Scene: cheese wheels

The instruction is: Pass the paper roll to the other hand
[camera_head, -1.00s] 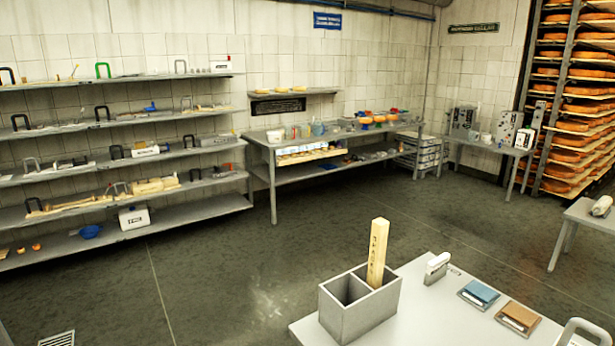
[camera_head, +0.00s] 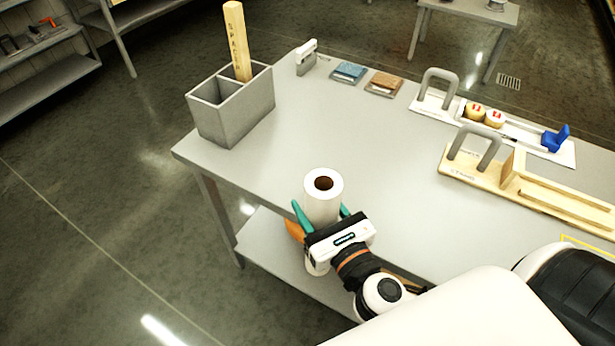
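The paper roll (camera_head: 321,203) is white with a brown core and stands roughly upright near the table's front edge in the head view. The roll seems to hang in front of the edge, clear of the tabletop.
The grey table (camera_head: 390,150) has clear room in the middle. A grey divided box (camera_head: 225,118) with a wooden block (camera_head: 237,45) stands at its far left corner.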

